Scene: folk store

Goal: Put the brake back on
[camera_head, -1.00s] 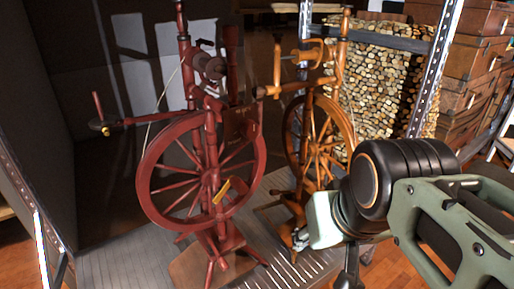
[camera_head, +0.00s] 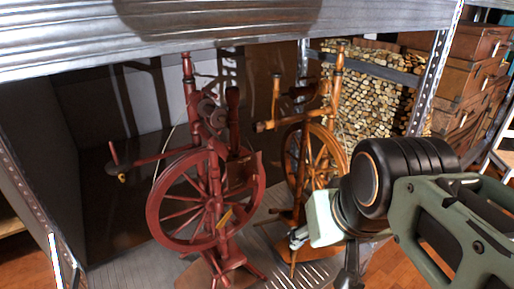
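A dark red spinning wheel (camera_head: 157,222) stands upright on the shelf left of centre. A small yellow piece (camera_head: 226,216) shows low in front of its wheel, and a rod with a short upright handle (camera_head: 115,153) sticks out to its left. An orange-brown spinning wheel (camera_head: 288,155) stands behind it to the right. I cannot tell which part is the brake. My gripper (camera_head: 297,238) is only partly visible, at the lower middle beside the orange-brown wheel's base in the picture. My wrist hides most of it; I see nothing held, and contact is unclear.
A metal shelf board (camera_head: 80,45) crosses the top of the view above both wheels. Perforated metal posts (camera_head: 432,85) stand at the sides. Stacked firewood (camera_head: 375,85) and brown cases (camera_head: 470,90) are behind at the right. Ribbed board (camera_head: 135,272) shows bare at lower left.

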